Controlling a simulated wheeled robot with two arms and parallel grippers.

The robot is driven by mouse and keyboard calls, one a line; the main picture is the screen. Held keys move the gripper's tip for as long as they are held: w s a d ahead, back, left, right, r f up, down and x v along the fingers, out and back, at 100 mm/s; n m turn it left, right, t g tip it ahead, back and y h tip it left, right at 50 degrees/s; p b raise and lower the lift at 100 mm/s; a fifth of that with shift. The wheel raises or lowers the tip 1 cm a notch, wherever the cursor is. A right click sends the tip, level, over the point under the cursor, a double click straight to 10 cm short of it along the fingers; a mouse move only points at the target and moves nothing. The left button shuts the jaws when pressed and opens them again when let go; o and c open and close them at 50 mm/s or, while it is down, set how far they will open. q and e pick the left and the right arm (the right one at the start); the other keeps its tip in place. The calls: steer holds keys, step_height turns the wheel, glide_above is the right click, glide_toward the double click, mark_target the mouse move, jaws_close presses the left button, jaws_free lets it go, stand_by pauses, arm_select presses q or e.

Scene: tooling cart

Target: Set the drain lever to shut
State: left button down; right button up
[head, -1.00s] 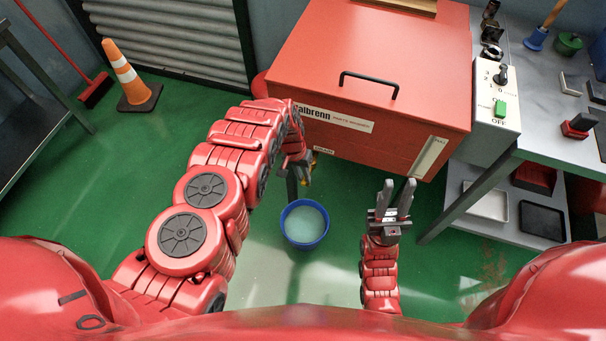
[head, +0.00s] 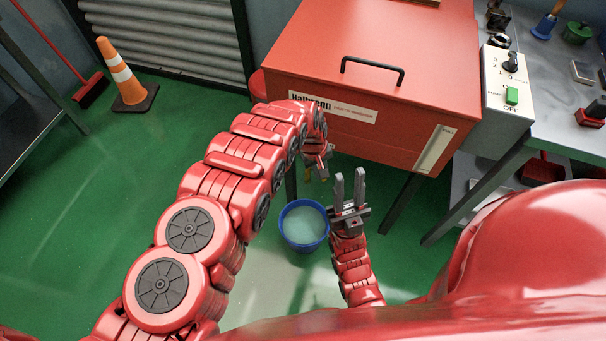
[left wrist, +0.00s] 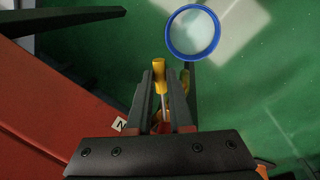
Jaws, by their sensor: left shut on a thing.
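The drain lever has a yellow grip (left wrist: 158,70) and a thin metal stem, both seen in the left wrist view. My left gripper (left wrist: 160,80) has its fingers on either side of it and is shut on it. In the head view my left gripper (head: 318,165) is at the lower front of the red parts washer (head: 300,135), and my own arm hides most of the lever. The lever's exact angle is hard to tell. My right gripper (head: 350,190) is open and empty, fingers pointing away from me, just right of the blue bucket.
The blue bucket (head: 286,232) with pale liquid stands on the green floor below the washer; it also shows in the left wrist view (left wrist: 168,36). A switch box (head: 497,95) and a grey bench (head: 550,120) are at the right. A traffic cone (head: 125,75) stands at the left.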

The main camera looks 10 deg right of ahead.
arm_select(q)
steer(key=w+d+n+t+y+b, duration=0.1)
steer(key=w+d+n+b, duration=0.2)
steer(key=d+n+b, duration=0.3)
steer(key=n+b, duration=0.2)
steer(key=n, duration=0.2)
steer(key=shift+t, duration=0.3)
steer(key=shift+w, duration=0.15)
stand_by(0.4)
steer(key=c, duration=0.8)
jaws_free()
steer(key=shift+r, duration=0.1)
